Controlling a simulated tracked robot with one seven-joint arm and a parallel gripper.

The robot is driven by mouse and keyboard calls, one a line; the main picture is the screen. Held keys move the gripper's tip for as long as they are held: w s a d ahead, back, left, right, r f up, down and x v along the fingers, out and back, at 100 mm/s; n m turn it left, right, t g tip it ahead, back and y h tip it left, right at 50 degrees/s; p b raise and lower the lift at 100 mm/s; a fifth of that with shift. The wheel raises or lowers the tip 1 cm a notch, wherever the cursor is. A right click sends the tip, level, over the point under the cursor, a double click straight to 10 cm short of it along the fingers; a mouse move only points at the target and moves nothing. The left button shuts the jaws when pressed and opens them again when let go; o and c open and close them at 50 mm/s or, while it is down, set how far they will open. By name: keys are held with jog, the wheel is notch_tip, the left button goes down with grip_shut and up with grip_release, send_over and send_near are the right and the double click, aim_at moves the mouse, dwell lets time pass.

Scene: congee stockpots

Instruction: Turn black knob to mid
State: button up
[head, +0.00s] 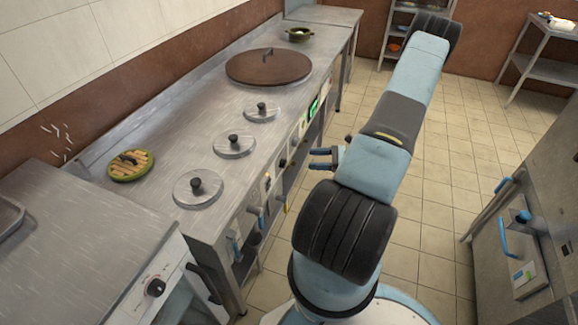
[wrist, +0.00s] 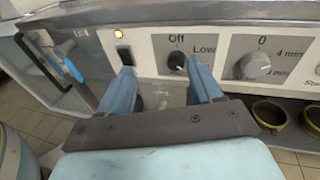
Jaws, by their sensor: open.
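In the wrist view, a black knob (wrist: 178,62) sits on a pale panel marked "Off" above it and "Low" to its upper right. Another word by the knob is partly covered, and I cannot read where the pointer aims. My gripper (wrist: 161,67) is open, its two blue fingers apart. The knob shows between the fingertips, closer to the right finger, with no clear contact. In the head view my gripper (head: 323,158) is beside the front of the steel counter (head: 200,120), at panel height.
Left of the knob are a dark switch (wrist: 124,56) and a lit lamp (wrist: 119,33). To its right is a grey timer dial (wrist: 256,65). Bowls (wrist: 270,113) stand on a shelf below. In the head view, another black knob (head: 155,287) is on the near-left appliance. The tiled floor (head: 445,175) is open.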

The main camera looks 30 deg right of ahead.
aim_at(286, 165)
notch_tip(286, 165, down, 7)
jog(key=s+d+m+t+h, duration=0.2)
jog(key=m+t, duration=0.2)
jog(key=x, duration=1.4)
jog(key=shift+s+a+r, duration=0.1)
jog(key=shift+s+a, duration=0.05)
jog(key=shift+s, duration=0.05)
jog(key=shift+c, duration=0.4)
jog(key=c, duration=1)
jog(key=shift+n, duration=0.8)
jog(key=o, duration=1.1)
